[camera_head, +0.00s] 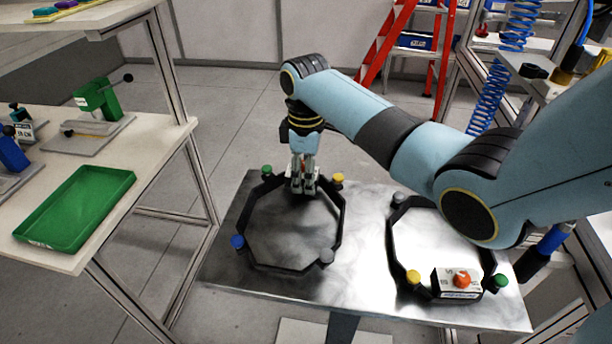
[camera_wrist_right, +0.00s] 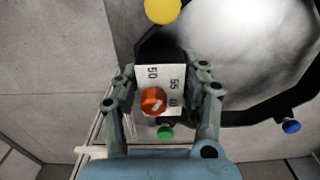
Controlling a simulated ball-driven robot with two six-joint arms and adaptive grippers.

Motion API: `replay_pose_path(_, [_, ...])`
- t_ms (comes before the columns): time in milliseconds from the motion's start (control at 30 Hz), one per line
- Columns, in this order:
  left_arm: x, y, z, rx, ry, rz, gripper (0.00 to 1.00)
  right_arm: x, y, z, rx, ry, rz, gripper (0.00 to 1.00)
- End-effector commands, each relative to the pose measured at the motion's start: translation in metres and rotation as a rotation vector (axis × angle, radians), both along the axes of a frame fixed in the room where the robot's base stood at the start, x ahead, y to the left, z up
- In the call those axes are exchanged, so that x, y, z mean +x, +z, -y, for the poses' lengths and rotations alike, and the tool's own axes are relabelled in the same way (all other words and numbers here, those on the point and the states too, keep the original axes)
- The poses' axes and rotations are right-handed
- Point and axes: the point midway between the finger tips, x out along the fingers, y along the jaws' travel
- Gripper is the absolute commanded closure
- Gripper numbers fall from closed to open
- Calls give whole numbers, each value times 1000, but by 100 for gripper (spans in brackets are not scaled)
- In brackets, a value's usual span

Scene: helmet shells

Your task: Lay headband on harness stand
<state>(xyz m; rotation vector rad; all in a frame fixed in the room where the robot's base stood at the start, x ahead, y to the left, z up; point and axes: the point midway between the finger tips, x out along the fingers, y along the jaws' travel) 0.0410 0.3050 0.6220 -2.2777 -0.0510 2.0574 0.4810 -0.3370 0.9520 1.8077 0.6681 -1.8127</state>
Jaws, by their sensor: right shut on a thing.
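A black octagonal band (camera_head: 340,222) with green, yellow, blue and grey knobs is at the left of the metal table (camera_head: 350,295). I take it for the headband. My right gripper (camera_head: 303,187) is at its far edge, between the green and yellow knobs. In the right wrist view the fingers (camera_wrist_right: 160,95) are shut on its white scale block (camera_wrist_right: 146,75) with an orange dial. I cannot tell whether the band touches the surface. A similar black band (camera_head: 393,238) with an orange-dialled block lies at the right. I cannot single out the harness stand. My left gripper is not seen.
A bench at the left holds a green tray (camera_head: 75,208) and a green clamp-like fixture (camera_head: 98,98). A red ladder (camera_head: 443,60) and a shelf with coiled blue hose (camera_head: 497,85) stand behind. My right arm passes above the right-hand band. Floor shows between bench and table.

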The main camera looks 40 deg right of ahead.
Motion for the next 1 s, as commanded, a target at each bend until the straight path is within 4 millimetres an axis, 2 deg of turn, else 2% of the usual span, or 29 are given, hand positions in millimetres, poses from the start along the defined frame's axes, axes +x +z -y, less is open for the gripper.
replay_pose_path(100, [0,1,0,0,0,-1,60,0,-9,0,0,0,1,91])
replay_pose_path(400, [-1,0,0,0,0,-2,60,0,-11,0,0,-1,1,91])
replay_pose_path(433, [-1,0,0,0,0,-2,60,0,-10,0,0,-1,1,53])
replay_pose_path(567, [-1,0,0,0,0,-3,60,0,-10,0,0,-1,1,36])
replay_pose_path(600, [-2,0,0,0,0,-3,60,0,-10,0,0,-1,1,34])
replay_pose_path(867, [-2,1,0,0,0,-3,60,0,-9,0,0,-1,1,34])
replay_pose_path(1000, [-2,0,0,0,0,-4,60,1,5,1,0,0,4,34])
